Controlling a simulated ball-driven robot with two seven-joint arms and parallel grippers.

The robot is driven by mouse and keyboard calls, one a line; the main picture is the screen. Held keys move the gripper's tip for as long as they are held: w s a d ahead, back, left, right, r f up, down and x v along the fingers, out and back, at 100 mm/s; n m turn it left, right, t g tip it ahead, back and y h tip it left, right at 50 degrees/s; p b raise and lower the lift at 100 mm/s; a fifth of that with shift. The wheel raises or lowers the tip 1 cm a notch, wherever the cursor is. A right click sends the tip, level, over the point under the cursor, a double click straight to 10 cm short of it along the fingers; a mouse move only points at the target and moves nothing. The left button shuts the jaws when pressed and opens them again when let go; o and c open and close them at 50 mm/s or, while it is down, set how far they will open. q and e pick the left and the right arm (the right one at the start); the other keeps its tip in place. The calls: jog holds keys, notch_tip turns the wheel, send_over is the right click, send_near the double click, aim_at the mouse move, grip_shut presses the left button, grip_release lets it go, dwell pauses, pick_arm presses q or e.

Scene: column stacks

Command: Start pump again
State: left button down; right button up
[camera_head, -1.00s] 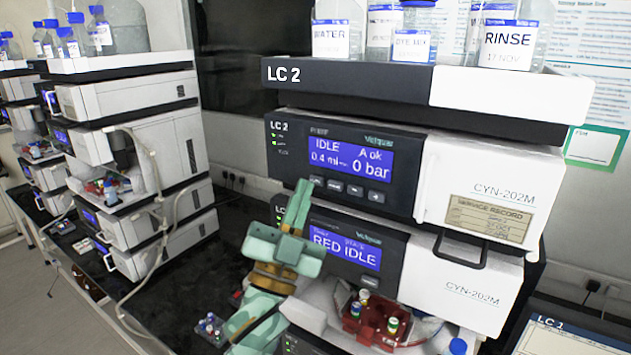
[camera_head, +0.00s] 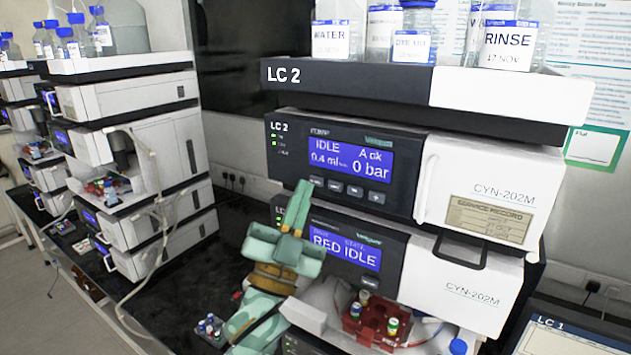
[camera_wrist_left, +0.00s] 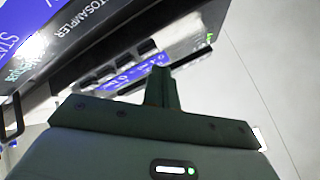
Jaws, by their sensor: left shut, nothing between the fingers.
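The LC 2 pump (camera_head: 275,155) is in the middle of the head view. Its blue display (camera_head: 351,160) reads IDLE, A ok and 0 bar, with a flow of about 0.4 ml. Below the display is a row of small buttons (camera_head: 335,186). My left gripper (camera_head: 300,190) is shut and empty, its fingers pointing up in front of the left end of this row. I cannot tell whether it touches the panel. The left wrist view shows the closed fingers (camera_wrist_left: 161,78) near a dark panel edge with buttons. My right gripper is not in view.
Below the pump is a module (camera_head: 346,246) reading RED IDLE, with a red vial tray (camera_head: 378,325) under it. A bottle tray (camera_head: 345,80) sits above the pump. A handle (camera_head: 460,262) sticks out at right. Another instrument stack (camera_head: 150,150) stands left, with dark bench between.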

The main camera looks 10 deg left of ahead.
pick_arm(q)
jog(key=shift+w, duration=0.1)
dwell(0.7)
jog(key=shift+w+d, duration=0.2)
jog(key=shift+w, duration=0.15)
jog(key=shift+w+d, duration=0.1)
jog(key=shift+w, duration=0.25)
dwell(0.8)
jog(key=shift+s, duration=0.1)
jog(key=shift+s+a, duration=0.3)
jog(key=shift+s, duration=0.4)
jog(key=shift+p, duration=0.3)
jog(key=shift+s+a+p, duration=0.25)
jog(key=shift+s+a, duration=0.05)
jog(key=shift+s, duration=0.5)
jog(key=shift+s+a+p, duration=0.2)
jog(key=shift+s+a, duration=0.05)
jog(key=shift+s, duration=0.5)
jog(key=shift+s+a+p, duration=0.25)
jog(key=shift+s+a, duration=0.05)
jog(key=shift+s, duration=0.5)
